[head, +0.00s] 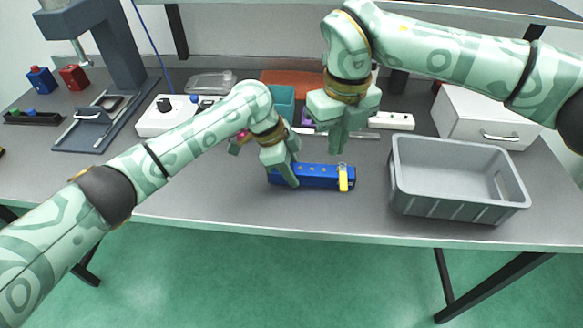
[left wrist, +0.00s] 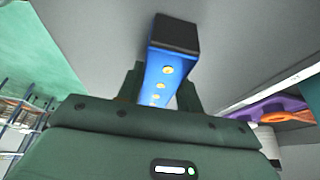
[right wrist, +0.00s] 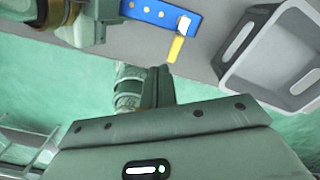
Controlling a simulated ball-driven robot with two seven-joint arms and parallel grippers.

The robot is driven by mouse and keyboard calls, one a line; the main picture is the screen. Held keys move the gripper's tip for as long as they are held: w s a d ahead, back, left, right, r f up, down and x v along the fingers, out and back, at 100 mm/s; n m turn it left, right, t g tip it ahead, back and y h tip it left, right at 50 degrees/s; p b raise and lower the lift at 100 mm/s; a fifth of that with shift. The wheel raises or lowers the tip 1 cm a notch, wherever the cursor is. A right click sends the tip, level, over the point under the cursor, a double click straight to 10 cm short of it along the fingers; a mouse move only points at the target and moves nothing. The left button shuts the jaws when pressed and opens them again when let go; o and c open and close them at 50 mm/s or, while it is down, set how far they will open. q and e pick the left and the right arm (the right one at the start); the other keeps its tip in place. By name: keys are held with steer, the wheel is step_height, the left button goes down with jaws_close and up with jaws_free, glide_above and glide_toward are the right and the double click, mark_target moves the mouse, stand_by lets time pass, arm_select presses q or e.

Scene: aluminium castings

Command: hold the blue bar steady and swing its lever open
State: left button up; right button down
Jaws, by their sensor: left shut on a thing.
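The blue bar (head: 318,176) lies on the grey table near its front edge, with a row of yellow dots along it. A yellow lever (head: 343,179) with a pale pivot sits at its right end and points across the bar toward the front edge. The lever also shows in the right wrist view (right wrist: 175,50). My left gripper (head: 288,178) is shut around the left part of the bar; the left wrist view shows the bar (left wrist: 165,72) between its fingers. My right gripper (head: 337,147) is shut and empty, above and behind the lever end, apart from it.
A grey bin (head: 455,206) stands close to the right of the bar. A white drawer box (head: 487,118) is behind it. A teal block (head: 283,98), an orange tray (head: 290,80) and a white strip (head: 391,121) lie behind my grippers. The table front left is clear.

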mark_target(312, 173)
step_height(312, 173, down, 6)
steer(key=shift+f, duration=0.25)
stand_by(2.0)
steer(key=shift+f, duration=2.35)
